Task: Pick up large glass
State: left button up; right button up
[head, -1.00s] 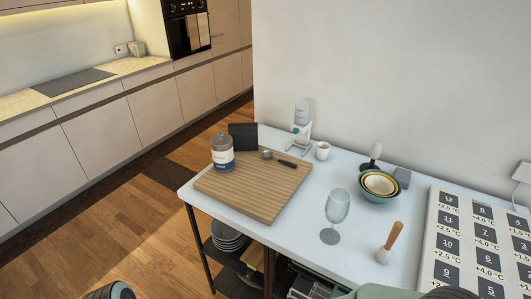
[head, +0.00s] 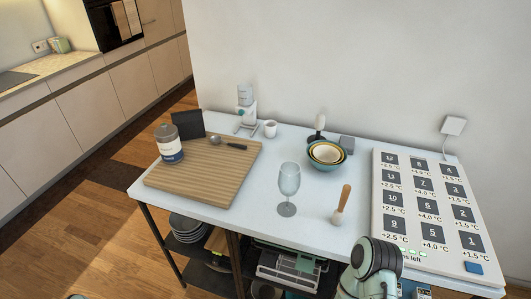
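A large stemmed glass (head: 289,181) stands upright near the middle of the white table (head: 238,208), close to its front edge. It is clear and looks empty. Part of one of my arms shows at the bottom right, in front of the table, well apart from the glass. No gripper fingers can be made out in the head view.
Left of the glass is a wooden board (head: 200,180) with a labelled jar (head: 168,144) and a scoop (head: 228,144). Right of it stand a wooden-handled tool (head: 341,205), nested bowls (head: 327,154) and a numbered panel (head: 407,213). A small cup (head: 270,129) stands behind.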

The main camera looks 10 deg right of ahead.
aim_at(289, 181)
jog(key=z, duration=0.95)
jog(key=j+z, duration=0.2)
jog(key=z, duration=0.2)
jog(key=k+j+z, duration=0.1)
jog(key=z, duration=0.25)
jog(key=k+j+z, duration=0.1)
jog(key=j+z, duration=0.15)
jog(key=z, duration=0.15)
jog(key=i+j, duration=0.1)
jog(key=j, duration=0.15)
jog(key=i, duration=0.25)
